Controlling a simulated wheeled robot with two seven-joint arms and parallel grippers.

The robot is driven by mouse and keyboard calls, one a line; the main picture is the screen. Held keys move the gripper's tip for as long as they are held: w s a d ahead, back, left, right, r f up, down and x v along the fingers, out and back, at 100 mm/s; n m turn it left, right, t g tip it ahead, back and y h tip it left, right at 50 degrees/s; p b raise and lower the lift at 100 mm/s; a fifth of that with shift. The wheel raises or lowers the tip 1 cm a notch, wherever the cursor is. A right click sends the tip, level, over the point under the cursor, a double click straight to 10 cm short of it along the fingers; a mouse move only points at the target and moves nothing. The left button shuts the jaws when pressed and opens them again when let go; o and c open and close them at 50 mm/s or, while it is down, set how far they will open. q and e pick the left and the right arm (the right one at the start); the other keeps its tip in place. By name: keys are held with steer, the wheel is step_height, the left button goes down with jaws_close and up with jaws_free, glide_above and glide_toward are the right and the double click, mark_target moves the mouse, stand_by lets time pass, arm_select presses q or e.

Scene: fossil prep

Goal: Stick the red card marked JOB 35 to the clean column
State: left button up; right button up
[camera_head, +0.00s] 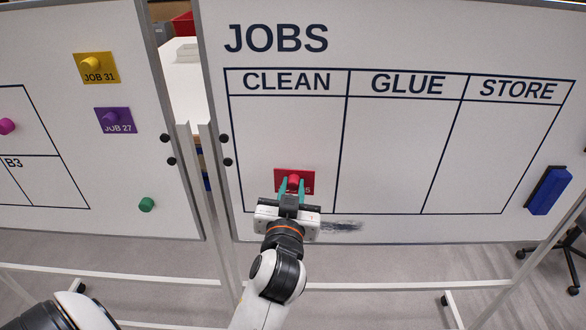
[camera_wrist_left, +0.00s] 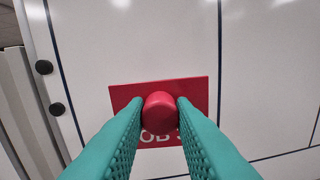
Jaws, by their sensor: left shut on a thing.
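The red card (camera_head: 282,176) is at the lower part of the CLEAN column (camera_head: 290,130) on the JOBS whiteboard, partly hidden by my left gripper. Its lettering is mostly covered; in the left wrist view the card (camera_wrist_left: 198,92) shows part of "JOB". A round red knob (camera_wrist_left: 161,112) stands out from the card's middle. My left gripper (camera_head: 293,184) is shut on this knob, with a teal finger on each side. The card looks flat against or very close to the board; I cannot tell whether it touches. My right gripper is not in view.
The GLUE (camera_head: 405,150) and STORE (camera_head: 500,150) columns are empty. A blue eraser (camera_head: 548,191) is at the board's right. A left board holds a yellow JOB 31 card (camera_head: 97,75), a purple JOB 27 card (camera_head: 115,127) and a green magnet (camera_head: 147,204). A dark smudge (camera_head: 342,226) lies below the table lines.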

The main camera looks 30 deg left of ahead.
arm_select(q)
steer(key=shift+a+r+n+g+y, duration=0.45)
steer(key=shift+a+r+y, duration=0.35)
steer(key=shift+r, duration=0.25)
steer(key=shift+p+x, duration=0.5)
steer(key=shift+x, duration=2.25)
steer(key=shift+d, duration=0.1)
steer(key=o, duration=0.3)
steer(key=shift+c, duration=0.3)
